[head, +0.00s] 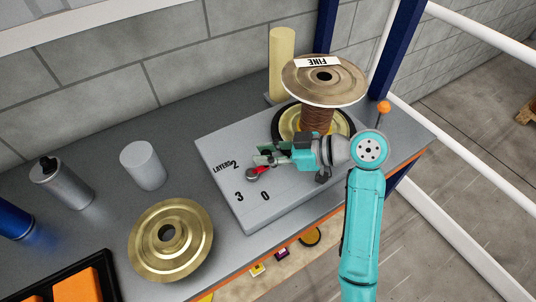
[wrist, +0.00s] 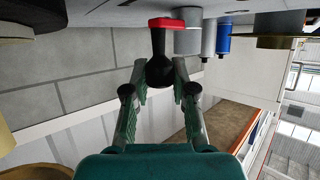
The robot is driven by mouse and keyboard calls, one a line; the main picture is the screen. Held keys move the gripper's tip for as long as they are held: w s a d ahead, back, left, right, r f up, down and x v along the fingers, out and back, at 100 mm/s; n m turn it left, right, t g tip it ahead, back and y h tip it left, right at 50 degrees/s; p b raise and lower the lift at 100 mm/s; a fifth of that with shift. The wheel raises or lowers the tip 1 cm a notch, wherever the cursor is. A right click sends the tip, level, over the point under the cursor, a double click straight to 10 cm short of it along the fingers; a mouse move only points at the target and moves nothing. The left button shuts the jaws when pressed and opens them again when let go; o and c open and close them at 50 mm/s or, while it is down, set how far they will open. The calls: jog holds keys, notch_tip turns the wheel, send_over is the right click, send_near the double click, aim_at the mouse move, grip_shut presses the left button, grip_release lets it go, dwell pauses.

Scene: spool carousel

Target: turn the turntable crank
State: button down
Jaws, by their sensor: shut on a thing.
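The crank sits on the front left part of a grey box (head: 225,160). Its red arm (head: 260,171) runs from a grey hub (head: 251,175). Its black knob (wrist: 160,70) hangs between my fingers in the wrist view, with the red arm (wrist: 167,22) beyond it. My gripper (head: 260,160) is shut on the knob, one finger on each side; it also shows in the wrist view (wrist: 161,78). In the head view my fingers hide most of the knob. The turntable (head: 348,130) carries an upright spool (head: 317,120) with a "FINE" label, text upside down.
The box top reads "LAYERS 2", "3" and "0". A cream cylinder (head: 282,60) stands behind the spool. An orange-tipped post (head: 383,107) is near my wrist. A grey cylinder (head: 143,165), a silver can (head: 62,185) and a brass disc (head: 145,240) stand left of the box.

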jog(key=shift+w+a+n+g, duration=0.1)
jog(key=shift+w+n+g, duration=0.05)
jog(key=shift+n+g, duration=0.45)
jog(key=shift+f, duration=0.1)
jog(key=c, duration=0.9)
grip_release()
jog(key=shift+a, duration=0.1)
jog(key=shift+c, duration=0.2)
jog(key=w+v, duration=0.1)
jog(key=v, duration=1.1)
jog(key=shift+s, duration=0.3)
